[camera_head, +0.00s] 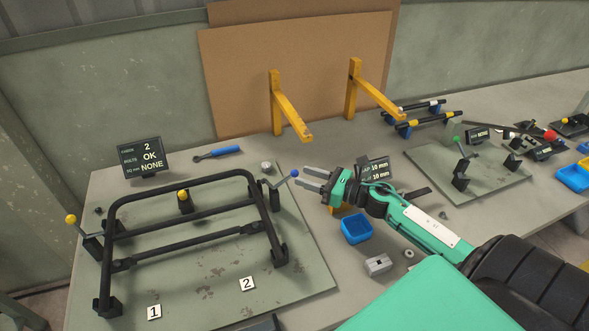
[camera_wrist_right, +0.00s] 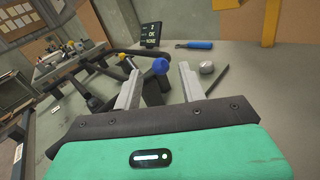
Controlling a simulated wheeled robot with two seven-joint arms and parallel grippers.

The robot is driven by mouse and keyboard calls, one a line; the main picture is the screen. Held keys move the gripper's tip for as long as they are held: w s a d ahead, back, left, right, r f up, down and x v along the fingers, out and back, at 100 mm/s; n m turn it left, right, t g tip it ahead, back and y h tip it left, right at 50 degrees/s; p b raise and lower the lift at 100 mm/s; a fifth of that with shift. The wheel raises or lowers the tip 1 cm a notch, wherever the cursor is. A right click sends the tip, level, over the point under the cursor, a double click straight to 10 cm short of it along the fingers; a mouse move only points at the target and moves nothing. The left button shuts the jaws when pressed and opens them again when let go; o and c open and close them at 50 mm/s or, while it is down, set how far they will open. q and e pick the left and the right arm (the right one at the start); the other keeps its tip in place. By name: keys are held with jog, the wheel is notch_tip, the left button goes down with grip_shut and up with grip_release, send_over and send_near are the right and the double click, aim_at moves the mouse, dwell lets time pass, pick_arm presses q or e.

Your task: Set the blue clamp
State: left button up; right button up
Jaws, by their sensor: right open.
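The blue clamp (camera_head: 294,173) is a lever with a blue ball knob, standing at the right rear corner of the black tube frame (camera_head: 188,204). Its lever slants up to the right. My right gripper (camera_head: 309,180) is open and empty, just right of the blue knob, with its fingers pointing left at it. In the right wrist view the blue knob (camera_wrist_right: 160,66) shows between the two open fingers (camera_wrist_right: 158,82). I cannot tell whether they touch it. Clamps with yellow knobs stand at the frame's left (camera_head: 71,219) and rear middle (camera_head: 183,194). My left gripper is not in view.
The frame sits on a grey-green plate (camera_head: 205,284) with labels 1 and 2. A display (camera_head: 142,157) reads "OK" and "NONE". A blue-handled tool (camera_head: 218,152) lies behind. Yellow brackets (camera_head: 291,115) stand at the back. A blue bin (camera_head: 355,229) is below my right arm.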

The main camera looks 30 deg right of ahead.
aim_at(295, 173)
jog(key=shift+p+x, duration=0.6)
jog(key=shift+x, duration=1.6)
grip_shut()
